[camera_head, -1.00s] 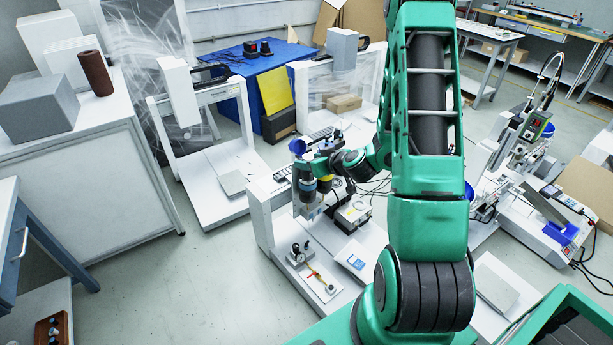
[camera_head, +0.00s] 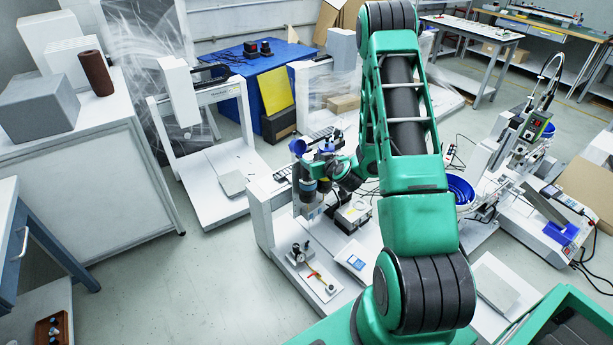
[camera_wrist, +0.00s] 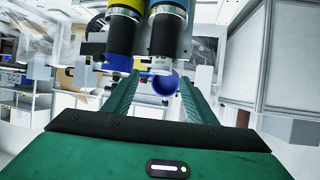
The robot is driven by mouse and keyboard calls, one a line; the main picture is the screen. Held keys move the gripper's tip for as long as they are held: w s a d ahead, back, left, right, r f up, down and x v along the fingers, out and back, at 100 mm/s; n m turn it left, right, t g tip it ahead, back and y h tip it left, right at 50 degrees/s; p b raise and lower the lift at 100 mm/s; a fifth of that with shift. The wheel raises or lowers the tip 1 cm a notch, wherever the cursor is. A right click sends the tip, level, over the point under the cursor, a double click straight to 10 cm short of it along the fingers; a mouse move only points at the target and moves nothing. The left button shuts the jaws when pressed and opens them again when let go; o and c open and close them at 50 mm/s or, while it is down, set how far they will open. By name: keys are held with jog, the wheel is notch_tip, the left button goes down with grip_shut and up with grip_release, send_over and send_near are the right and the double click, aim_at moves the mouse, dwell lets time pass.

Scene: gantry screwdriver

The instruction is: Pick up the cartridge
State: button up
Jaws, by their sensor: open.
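My gripper (camera_wrist: 160,79) is open; its two green fingers reach forward, apart from each other, in the wrist view. I cannot tell for certain which part is the cartridge, nor whether a finger touches either unit. A round blue part (camera_wrist: 165,84) shows beyond the fingertips. In the head view, my wrist is at the gantry screwdriver, beside the blue-topped units (camera_head: 308,187), and the fingers are hard to make out.
The gantry's white base (camera_head: 330,262) carries a small fixture (camera_head: 314,280) with a red-and-yellow part and a blue-screened box (camera_head: 356,262). A blue bowl (camera_head: 460,189) stands right of my arm. Another white gantry (camera_head: 207,165) stands behind left.

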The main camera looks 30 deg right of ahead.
aim_at(309, 158)
jog(key=x, duration=0.5)
jog(key=shift+a, duration=0.1)
grip_shut()
